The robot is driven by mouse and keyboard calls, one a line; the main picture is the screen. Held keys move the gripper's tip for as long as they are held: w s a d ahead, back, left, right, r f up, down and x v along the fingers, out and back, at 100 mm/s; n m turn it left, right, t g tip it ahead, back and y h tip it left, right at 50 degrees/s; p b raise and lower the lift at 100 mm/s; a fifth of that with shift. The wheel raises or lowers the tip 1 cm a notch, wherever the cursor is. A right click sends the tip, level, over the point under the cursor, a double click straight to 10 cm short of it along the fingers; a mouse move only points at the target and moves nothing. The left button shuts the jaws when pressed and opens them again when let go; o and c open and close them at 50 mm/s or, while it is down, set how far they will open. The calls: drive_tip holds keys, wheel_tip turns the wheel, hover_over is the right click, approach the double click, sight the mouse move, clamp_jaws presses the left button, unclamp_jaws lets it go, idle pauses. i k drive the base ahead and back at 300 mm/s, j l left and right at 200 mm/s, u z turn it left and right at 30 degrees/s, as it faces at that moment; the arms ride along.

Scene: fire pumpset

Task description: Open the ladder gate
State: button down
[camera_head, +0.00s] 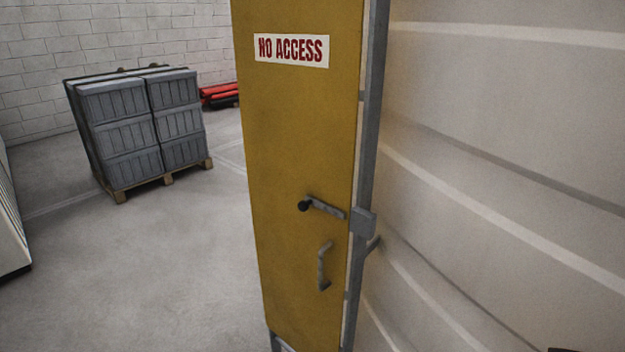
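The ladder gate (299,140) is a tall yellow panel in the middle of the head view, with a white "NO ACCESS" sign (291,51) near its top. A grey latch lever (325,208) with a dark round knob (304,206) sits on its lower half and reaches right to a grey latch block (362,221) on the grey post (368,130). A grey pull handle (323,267) is fixed below the lever. The panel stands close along the post, with a narrow gap between them. My gripper is not in this view.
A pale ribbed wall (500,170) fills the right side. A wooden pallet (165,180) with stacked grey crates (140,125) stands at the back left, with red objects (220,94) behind it. The grey floor (150,260) left of the gate is clear.

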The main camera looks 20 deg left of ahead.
sight(298, 61)
drive_tip(key=k+j, duration=0.15)
drive_tip(key=j, duration=0.25)
drive_tip(key=k+j, duration=0.15)
drive_tip(key=j, duration=0.25)
drive_tip(key=k+j, duration=0.15)
drive_tip(key=j, duration=0.25)
drive_tip(key=k+j+z, duration=0.1)
drive_tip(key=j, duration=0.3)
drive_tip(key=i+l, duration=0.1)
drive_tip(key=l, duration=0.25)
drive_tip(key=i+l, duration=0.15)
drive_tip(key=l, duration=0.2)
